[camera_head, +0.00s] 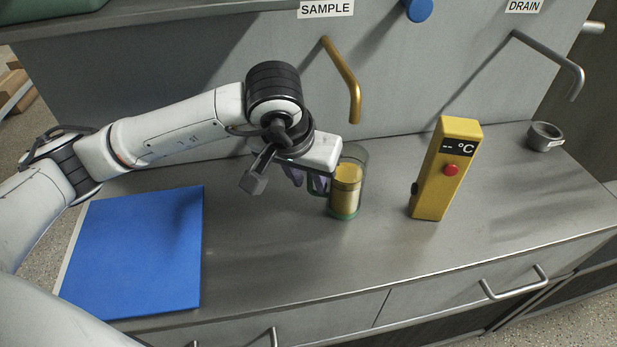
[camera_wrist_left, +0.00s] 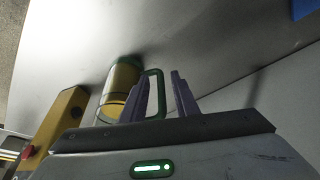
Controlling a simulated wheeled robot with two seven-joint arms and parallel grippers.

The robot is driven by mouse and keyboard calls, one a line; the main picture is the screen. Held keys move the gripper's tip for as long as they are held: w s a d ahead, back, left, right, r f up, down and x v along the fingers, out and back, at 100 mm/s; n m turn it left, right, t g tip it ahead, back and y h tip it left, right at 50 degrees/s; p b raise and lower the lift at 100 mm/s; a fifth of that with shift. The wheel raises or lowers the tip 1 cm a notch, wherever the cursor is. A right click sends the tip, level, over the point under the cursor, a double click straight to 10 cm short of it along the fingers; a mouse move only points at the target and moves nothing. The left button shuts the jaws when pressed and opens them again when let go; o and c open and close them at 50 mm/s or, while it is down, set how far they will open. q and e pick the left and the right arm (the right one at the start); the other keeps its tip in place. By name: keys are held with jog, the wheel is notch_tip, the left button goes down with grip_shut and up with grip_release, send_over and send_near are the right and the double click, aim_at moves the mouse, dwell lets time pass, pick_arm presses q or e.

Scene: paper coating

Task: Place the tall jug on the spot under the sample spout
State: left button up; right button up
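The tall jug (camera_head: 346,190) is clear with a green rim, base and handle and holds yellow liquid. It stands upright on the counter, in front of and below the brass sample spout (camera_head: 343,80) under the SAMPLE label. My left gripper (camera_head: 318,183) is at the jug's left side, by its handle. In the left wrist view, the jug (camera_wrist_left: 121,88) stands left of the fingers, and its green handle (camera_wrist_left: 155,92) shows between the two purple fingers of my left gripper (camera_wrist_left: 160,97). The fingers are spread, with a gap at the handle. My right gripper is out of view.
A yellow thermometer block (camera_head: 444,170) stands right of the jug. A blue mat (camera_head: 140,250) lies at the left. A drain spout (camera_head: 550,62) and a small grey cup (camera_head: 545,136) are at the right. The counter (camera_head: 300,270) in front of the jug is clear.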

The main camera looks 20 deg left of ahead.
pick_arm(q)
jog(key=shift+s+r, duration=0.1)
jog(key=shift+r, duration=0.4)
jog(key=v, duration=1.1)
jog(key=shift+r+p, duration=0.2)
jog(key=shift+p, duration=0.15)
